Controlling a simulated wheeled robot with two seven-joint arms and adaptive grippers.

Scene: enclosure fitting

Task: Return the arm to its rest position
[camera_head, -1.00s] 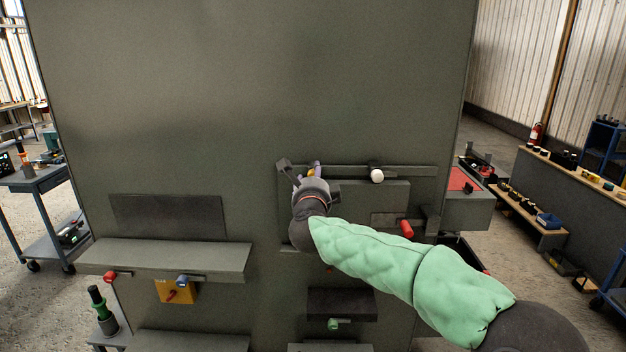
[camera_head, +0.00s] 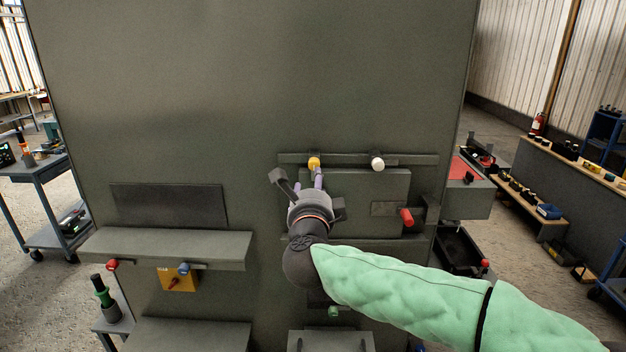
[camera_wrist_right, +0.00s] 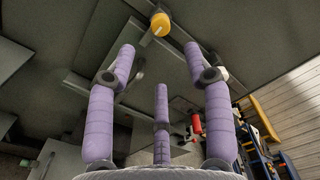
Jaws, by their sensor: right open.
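My right gripper (camera_head: 309,182) is in front of the grey enclosure panel (camera_head: 250,90). Its purple fingers (camera_wrist_right: 160,75) are spread and empty in the right wrist view. A yellow knob (camera_head: 314,162) sits on the upper rail just beyond the fingertips; it also shows in the right wrist view (camera_wrist_right: 160,23), apart from the fingers. My right arm (camera_head: 410,285), in a green sleeve, reaches in from the lower right. My left gripper is not in view.
A white knob (camera_head: 377,163) is on the same rail, and a red handle (camera_head: 406,217) projects below it. A grey shelf (camera_head: 165,245) with red and blue knobs juts out at left. A cart (camera_head: 40,180) stands far left. The upper panel is clear.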

